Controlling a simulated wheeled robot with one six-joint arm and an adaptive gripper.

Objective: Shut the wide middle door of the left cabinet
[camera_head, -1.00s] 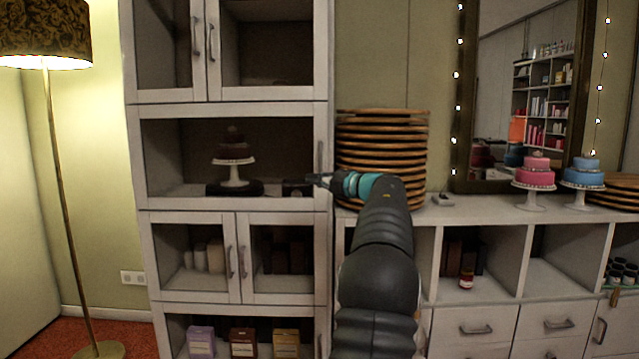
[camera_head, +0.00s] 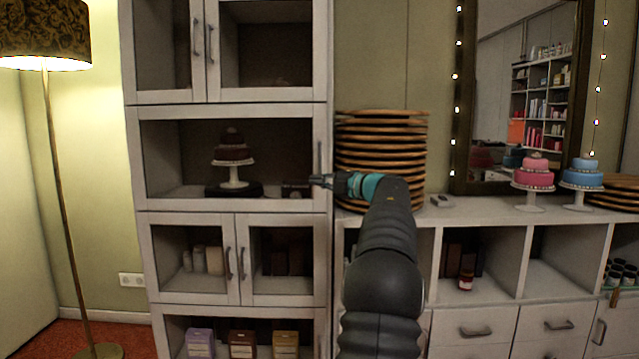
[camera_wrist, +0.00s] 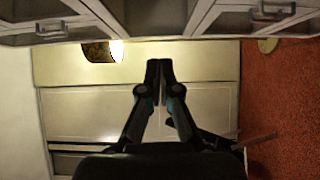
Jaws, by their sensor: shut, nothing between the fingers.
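The wide middle door (camera_head: 230,113) of the left cabinet is a pale frame around a glass pane, with a vertical handle (camera_head: 319,160) on its right side. It looks flush, or nearly flush, with the cabinet front; a small gap cannot be ruled out. Behind its glass stands a dark cake on a white stand (camera_head: 233,172). My gripper (camera_head: 316,181) is shut and empty, in front of the door's lower right corner by the handle's lower end. I cannot tell whether it touches. In the wrist view my closed fingers (camera_wrist: 160,66) point up, below the cabinet fronts.
Two glass doors (camera_head: 240,258) lie below the wide door and two more (camera_head: 268,95) above it. A stack of wooden boards (camera_head: 382,150) stands on the low cabinet (camera_head: 480,219), close to my arm. A floor lamp (camera_head: 58,180) stands left. The red carpet (camera_wrist: 275,100) is clear.

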